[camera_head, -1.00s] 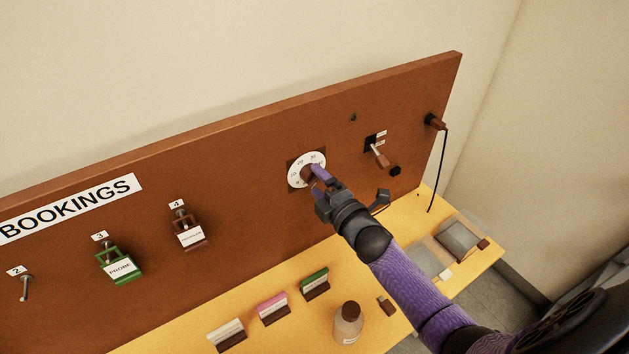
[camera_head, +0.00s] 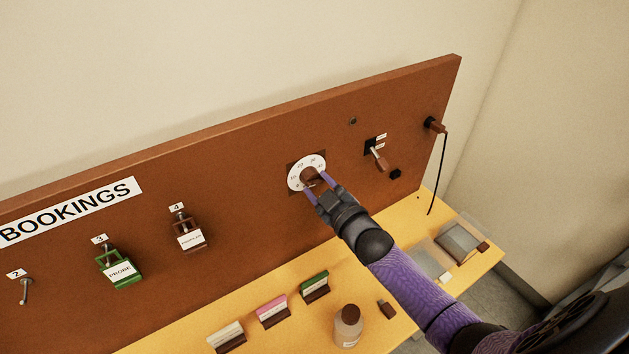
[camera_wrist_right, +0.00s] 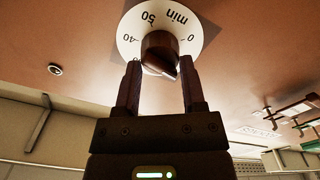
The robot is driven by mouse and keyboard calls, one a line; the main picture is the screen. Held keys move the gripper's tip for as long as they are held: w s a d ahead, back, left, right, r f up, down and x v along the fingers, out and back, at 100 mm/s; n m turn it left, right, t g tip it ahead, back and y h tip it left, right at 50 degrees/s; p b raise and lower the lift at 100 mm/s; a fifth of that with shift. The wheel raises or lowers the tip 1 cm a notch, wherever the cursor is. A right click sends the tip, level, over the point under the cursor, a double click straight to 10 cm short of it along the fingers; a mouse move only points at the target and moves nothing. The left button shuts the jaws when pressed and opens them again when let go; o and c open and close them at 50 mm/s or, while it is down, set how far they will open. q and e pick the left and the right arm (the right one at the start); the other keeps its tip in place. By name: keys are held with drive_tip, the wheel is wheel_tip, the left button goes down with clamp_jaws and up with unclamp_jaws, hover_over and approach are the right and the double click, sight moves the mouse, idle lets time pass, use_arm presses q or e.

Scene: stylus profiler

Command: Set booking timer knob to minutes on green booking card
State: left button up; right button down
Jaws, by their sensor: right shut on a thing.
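The booking timer knob (camera_head: 309,175) is a brown knob on a round white dial (camera_head: 296,166) on the brown board. In the right wrist view, the knob (camera_wrist_right: 158,50) sits on the dial (camera_wrist_right: 128,28), with "40", "50", "min" and "0" visible; the lower dial is hidden. I cannot tell exactly which number the knob marks. My right gripper (camera_head: 321,191) is shut on the knob, one finger on each side; it also shows in the right wrist view (camera_wrist_right: 159,80). The green booking card (camera_head: 314,284) stands in a dark holder; its writing is too small to read. My left gripper is not in view.
A lever switch (camera_head: 378,158) and a plug with cable (camera_head: 434,125) are right of the dial.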

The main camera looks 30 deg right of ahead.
drive_tip(key=m, duration=0.6)
drive_tip(key=shift+m, duration=0.3)
drive_tip(key=m, duration=0.5)
drive_tip(key=shift+m, duration=0.4)
drive_tip(key=m, duration=2.1)
drive_tip(key=c, duration=0.7)
unclamp_jaws()
drive_tip(key=s+p, duration=0.1)
drive_tip(key=s, duration=0.4)
drive_tip(key=s+p, duration=0.1)
drive_tip(key=s, duration=0.2)
drive_tip(key=shift+d+p, duration=0.35)
